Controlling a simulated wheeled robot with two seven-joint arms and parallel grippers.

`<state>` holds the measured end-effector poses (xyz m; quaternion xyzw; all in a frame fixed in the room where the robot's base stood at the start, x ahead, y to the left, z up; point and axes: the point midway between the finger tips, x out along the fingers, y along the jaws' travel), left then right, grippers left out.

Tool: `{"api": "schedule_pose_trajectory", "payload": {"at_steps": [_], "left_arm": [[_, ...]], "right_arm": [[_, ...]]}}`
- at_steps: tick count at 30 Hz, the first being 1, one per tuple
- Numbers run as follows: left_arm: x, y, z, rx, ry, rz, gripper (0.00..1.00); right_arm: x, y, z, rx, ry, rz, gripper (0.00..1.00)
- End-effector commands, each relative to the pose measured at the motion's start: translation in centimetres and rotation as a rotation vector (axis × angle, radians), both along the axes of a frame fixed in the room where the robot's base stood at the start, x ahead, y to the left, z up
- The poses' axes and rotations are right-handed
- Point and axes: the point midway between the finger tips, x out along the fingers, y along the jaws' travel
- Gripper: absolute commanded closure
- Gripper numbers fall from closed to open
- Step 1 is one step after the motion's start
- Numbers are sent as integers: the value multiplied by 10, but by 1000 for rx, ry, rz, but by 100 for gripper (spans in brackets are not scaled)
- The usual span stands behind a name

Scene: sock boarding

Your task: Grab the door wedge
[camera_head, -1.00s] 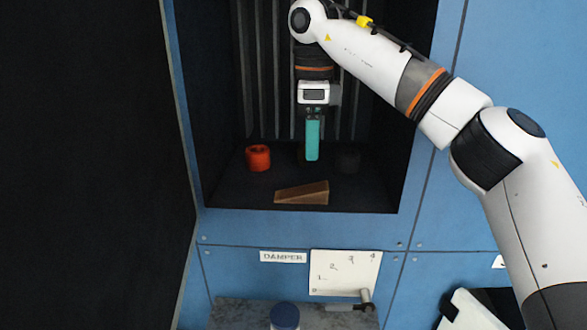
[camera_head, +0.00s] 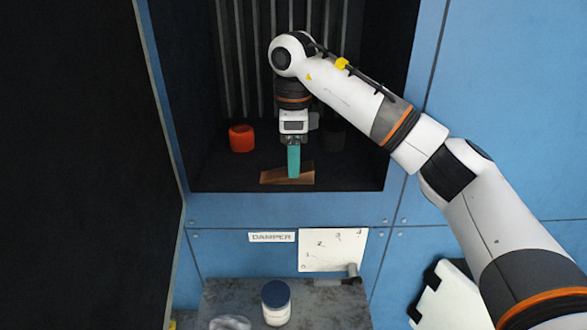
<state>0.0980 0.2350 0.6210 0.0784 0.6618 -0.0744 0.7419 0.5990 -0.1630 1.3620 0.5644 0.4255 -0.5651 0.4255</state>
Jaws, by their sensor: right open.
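The brown door wedge (camera_head: 272,177) lies on the dark floor of the open compartment, near its front edge. My right gripper (camera_head: 293,174) points down with its teal fingers over the middle of the wedge and hides part of it. The fingers overlap the wedge in the picture; I cannot tell whether they touch it. The gripper is open, though the gap between its fingers does not show from here. My left gripper is not in view.
An orange-red ring-shaped object (camera_head: 241,138) stands left of the gripper in the compartment. A dark object (camera_head: 332,136) stands at right. Below are a DAMPER label (camera_head: 271,237), a white numbered plate (camera_head: 332,250) with a lever, and a blue-lidded jar (camera_head: 276,303) on a grey ledge (camera_head: 346,311).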

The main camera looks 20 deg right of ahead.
Motion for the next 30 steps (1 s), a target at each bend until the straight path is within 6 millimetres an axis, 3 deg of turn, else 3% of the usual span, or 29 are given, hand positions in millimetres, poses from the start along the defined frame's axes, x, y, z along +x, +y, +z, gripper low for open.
{"api": "schedule_pose_trajectory", "payload": {"at_steps": [6, 14, 23, 30], "left_arm": [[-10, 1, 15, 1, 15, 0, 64], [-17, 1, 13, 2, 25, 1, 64], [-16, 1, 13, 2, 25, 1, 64], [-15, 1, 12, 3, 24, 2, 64]], "right_arm": [[-1, -1, -22, 0, 1, -1, 38], [0, 0, -25, 0, -1, -1, 38], [0, 0, -25, 0, -1, -1, 86], [0, 0, -25, 0, -1, -1, 87]]}}
